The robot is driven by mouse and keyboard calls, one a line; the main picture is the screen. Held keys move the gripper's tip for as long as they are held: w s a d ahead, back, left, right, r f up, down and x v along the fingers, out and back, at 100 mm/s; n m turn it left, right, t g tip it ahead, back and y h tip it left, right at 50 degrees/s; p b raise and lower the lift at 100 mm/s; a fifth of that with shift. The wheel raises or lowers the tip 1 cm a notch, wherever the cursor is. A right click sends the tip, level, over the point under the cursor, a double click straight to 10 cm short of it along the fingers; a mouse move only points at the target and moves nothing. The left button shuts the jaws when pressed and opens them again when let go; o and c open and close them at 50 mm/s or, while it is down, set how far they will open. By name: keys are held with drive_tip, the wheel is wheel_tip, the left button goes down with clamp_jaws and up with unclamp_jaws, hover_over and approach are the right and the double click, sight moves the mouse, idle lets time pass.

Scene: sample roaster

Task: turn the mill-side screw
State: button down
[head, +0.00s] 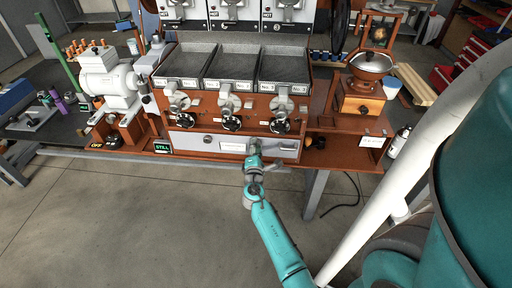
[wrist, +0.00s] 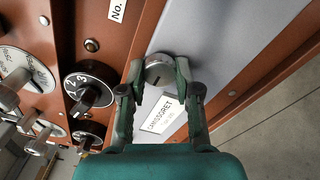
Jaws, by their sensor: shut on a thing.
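The mill-side screw (wrist: 158,67) is a round metal head with a slot, on the grey drawer panel (wrist: 225,45) in the wrist view. My gripper (wrist: 157,76) has one finger on each side of the screw head and is shut on it. In the head view my gripper (head: 254,152) is at the right part of the grey panel, below the trays, and hides this screw. Another round screw (head: 207,139) shows on the left part of the panel. The wooden hand mill (head: 361,96) stands to the right.
A black numbered knob (wrist: 88,88) sits close to the left of my gripper in the wrist view. Three dark trays (head: 231,67) lie above the panel. A motor (head: 107,78) stands at the left. The floor (head: 150,220) in front is clear.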

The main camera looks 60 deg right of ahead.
drive_tip(key=shift+r+m+g+h, duration=0.1)
drive_tip(key=shift+m+g+h, duration=0.15)
drive_tip(key=shift+m, duration=4.3)
drive_tip(key=shift+m+g+h, duration=0.25)
drive_tip(key=shift+m, duration=4.3)
drive_tip(key=c, duration=0.8)
unclamp_jaws()
